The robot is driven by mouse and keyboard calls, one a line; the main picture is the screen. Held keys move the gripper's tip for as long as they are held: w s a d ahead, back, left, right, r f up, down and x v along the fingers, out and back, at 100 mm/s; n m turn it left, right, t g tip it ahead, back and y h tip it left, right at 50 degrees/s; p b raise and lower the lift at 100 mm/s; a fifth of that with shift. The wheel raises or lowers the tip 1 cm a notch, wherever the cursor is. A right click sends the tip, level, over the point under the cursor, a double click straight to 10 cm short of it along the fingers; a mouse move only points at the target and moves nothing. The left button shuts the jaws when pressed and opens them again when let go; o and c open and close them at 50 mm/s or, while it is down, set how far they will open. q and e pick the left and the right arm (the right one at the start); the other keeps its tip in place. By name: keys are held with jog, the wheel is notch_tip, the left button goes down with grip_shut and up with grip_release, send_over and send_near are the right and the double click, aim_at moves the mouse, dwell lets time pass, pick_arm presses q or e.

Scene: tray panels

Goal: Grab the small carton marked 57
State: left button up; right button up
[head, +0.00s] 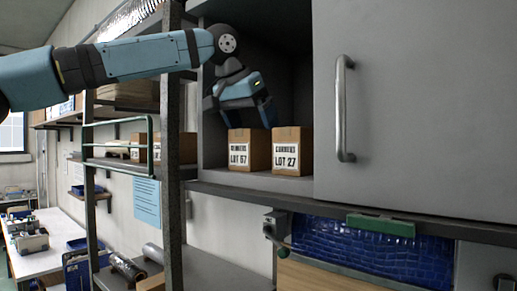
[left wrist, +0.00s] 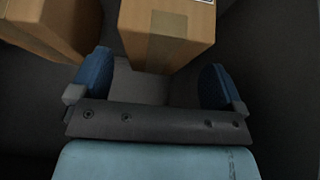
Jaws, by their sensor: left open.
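The small carton marked LOT 57 (head: 249,150) stands upright on the cabinet shelf, its label facing out; the digits are small and slightly unclear. A similar carton marked LOT 27 (head: 292,152) stands close on its right. My left gripper (head: 249,117) is open and empty, reaching down from above over the LOT 57 carton. In the left wrist view, a taped carton top (left wrist: 165,40) lies ahead of the open left fingers (left wrist: 156,84), apparently the LOT 57 one. The other carton (left wrist: 48,25) is at the upper left. My right gripper is not in view.
A grey cabinet door (head: 420,110) with a long handle (head: 343,108) covers the shelf's right side. A metal rack post (head: 170,150) stands close on the left. More cartons (head: 170,148) sit on the rack.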

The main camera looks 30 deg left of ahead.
aim_at(257, 133)
pick_arm(q)
jog(key=x, duration=0.2)
jog(key=shift+d+f+p, duration=0.2)
jog(key=shift+f+p, duration=0.1)
jog(key=shift+w+a+f, duration=0.1)
jog(key=shift+w+f, duration=0.2)
jog(key=shift+f, duration=0.15)
jog(key=c, duration=1.2)
jog(key=shift+o, duration=0.2)
jog(key=shift+r, duration=0.2)
